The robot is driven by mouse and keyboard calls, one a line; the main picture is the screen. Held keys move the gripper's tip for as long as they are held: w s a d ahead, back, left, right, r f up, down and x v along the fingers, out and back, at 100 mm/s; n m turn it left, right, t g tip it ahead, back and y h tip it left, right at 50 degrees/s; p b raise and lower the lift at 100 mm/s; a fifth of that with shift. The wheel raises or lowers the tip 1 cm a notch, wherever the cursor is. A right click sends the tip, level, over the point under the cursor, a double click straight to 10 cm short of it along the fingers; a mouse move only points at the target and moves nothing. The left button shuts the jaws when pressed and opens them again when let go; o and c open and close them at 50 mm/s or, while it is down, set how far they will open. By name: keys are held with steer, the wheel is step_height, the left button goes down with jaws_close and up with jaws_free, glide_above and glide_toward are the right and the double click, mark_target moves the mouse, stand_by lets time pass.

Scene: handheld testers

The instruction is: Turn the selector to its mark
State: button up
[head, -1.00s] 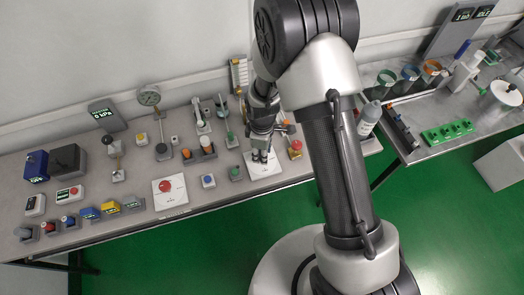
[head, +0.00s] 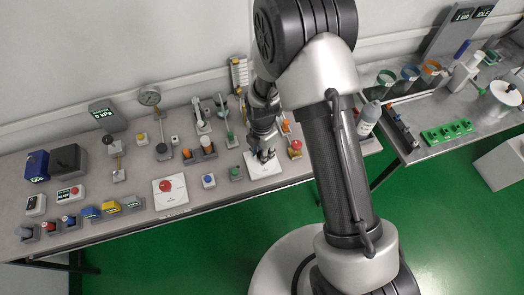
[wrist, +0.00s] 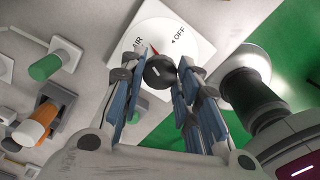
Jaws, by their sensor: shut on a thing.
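The selector is a round black knob (wrist: 160,71) with a red pointer, on a white plate (wrist: 186,22). The plate also shows in the head view (head: 262,170). In the wrist view the pointer angles up and left, close to partly hidden lettering ending in "IR". An "OFF" label with a small black triangle is to its right. My gripper (wrist: 160,79) is shut on the knob, with a blue-padded finger on either side. In the head view my gripper (head: 265,155) is down at the plate and hides the knob.
A red mushroom button (head: 295,146) stands close right of the plate. A green-capped part (head: 236,173) stands to its left. An orange-capped part (wrist: 36,124) is at left in the wrist view. The bench's front edge lies just below the plate, with green floor beyond.

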steer(key=shift+n, duration=2.2)
steer(key=o, duration=1.1)
step_height(320, 180, up, 12)
